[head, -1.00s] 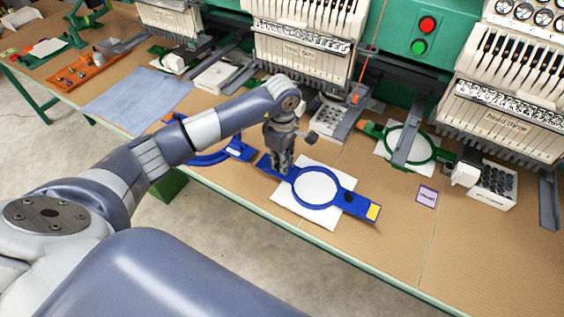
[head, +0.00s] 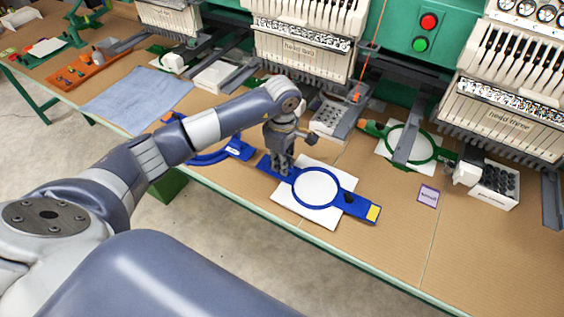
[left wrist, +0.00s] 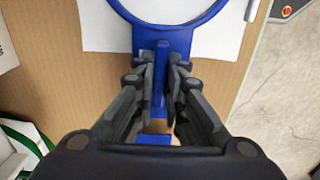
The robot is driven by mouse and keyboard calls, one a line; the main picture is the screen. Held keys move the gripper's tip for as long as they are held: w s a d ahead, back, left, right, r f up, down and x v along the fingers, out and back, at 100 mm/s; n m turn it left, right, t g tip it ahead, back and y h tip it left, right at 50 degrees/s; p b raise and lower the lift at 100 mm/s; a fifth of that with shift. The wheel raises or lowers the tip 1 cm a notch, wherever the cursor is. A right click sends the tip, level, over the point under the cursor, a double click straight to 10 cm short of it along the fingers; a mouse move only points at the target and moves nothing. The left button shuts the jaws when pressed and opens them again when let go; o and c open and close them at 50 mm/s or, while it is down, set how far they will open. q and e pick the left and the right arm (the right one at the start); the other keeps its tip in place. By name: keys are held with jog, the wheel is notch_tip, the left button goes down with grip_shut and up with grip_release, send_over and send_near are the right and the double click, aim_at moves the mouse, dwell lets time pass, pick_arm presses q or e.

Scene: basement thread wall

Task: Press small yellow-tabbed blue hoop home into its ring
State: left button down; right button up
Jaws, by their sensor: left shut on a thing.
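The small blue hoop (head: 295,190) with a yellow tab (head: 373,212) lies over a white sheet (head: 305,220) on the table. Its round ring frames white material, and a dark knob sits near the tab end. My left gripper (head: 279,170) is at the hoop's far-left arm, opposite the yellow tab. In the left wrist view the fingers (left wrist: 163,68) are shut on the blue arm (left wrist: 160,85), one on each side. Whether the hoop sits fully in its ring cannot be told. My right gripper is not in view.
A larger blue hoop (head: 215,155) lies to the left, partly behind my arm. A green hoop (head: 432,150) lies at right beneath a machine arm. A purple-edged card (head: 428,195) lies nearby. Embroidery heads line the back; the table's front edge (head: 350,262) is close.

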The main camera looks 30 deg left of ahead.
pick_arm(q)
jog(key=c, duration=1.6)
grip_release()
notch_tip(320, 180, up, 12)
jog(key=shift+r, duration=0.1)
